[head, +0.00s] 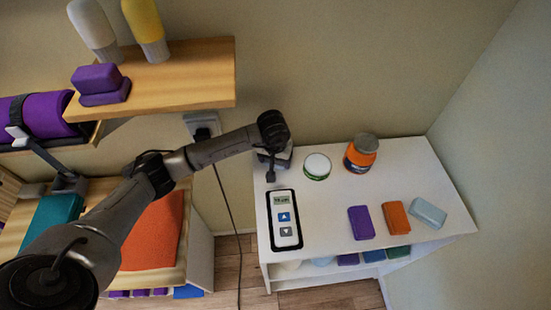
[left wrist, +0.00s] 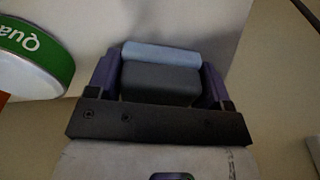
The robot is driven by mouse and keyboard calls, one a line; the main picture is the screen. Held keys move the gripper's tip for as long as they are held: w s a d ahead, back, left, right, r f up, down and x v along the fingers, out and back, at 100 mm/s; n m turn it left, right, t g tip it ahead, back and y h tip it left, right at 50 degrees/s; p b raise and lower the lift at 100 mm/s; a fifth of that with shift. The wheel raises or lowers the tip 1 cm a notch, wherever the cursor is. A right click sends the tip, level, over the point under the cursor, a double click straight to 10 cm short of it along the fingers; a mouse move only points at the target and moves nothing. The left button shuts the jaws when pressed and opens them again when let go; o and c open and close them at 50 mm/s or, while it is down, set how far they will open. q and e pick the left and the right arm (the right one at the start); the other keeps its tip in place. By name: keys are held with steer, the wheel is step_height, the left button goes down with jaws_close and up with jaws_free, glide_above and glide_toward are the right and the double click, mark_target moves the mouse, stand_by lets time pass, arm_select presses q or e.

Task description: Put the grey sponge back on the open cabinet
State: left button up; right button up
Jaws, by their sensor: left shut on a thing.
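My left gripper (head: 271,168) is over the back left corner of the white open cabinet (head: 330,223). In the left wrist view, its two purple fingers are shut on a dark grey block, the grey sponge (left wrist: 160,84). A light blue band (left wrist: 160,53) lies along the block's far edge; I cannot tell whether it is part of the sponge. In the head view the sponge is mostly hidden by the gripper. I cannot tell whether it touches the cabinet top. My right gripper is not in view.
On the cabinet top, a green-labelled jar (head: 317,167) is just right of the gripper, then an orange jar (head: 361,153). A device with blue buttons (head: 284,220) lies in front. Purple (head: 361,223), orange (head: 395,218) and light blue (head: 428,212) blocks lie at right. The top's middle is clear.

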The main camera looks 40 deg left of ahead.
arm_select(q)
steer(key=shift+w, duration=0.1)
steer(key=shift+f, duration=0.1)
steer(key=o, duration=0.8)
steer(key=shift+r, duration=0.4)
steer(key=shift+s+d+r+p, duration=0.1)
steer(key=shift+s+r+p, duration=0.05)
steer(key=shift+r, duration=1)
steer(key=shift+s+r+p, duration=0.15)
steer(key=shift+r+p, duration=0.05)
steer(key=shift+r, duration=1)
steer(key=shift+s+d+r+p, duration=0.1)
steer(key=shift+s+r+p, duration=0.05)
steer(key=shift+r, duration=1)
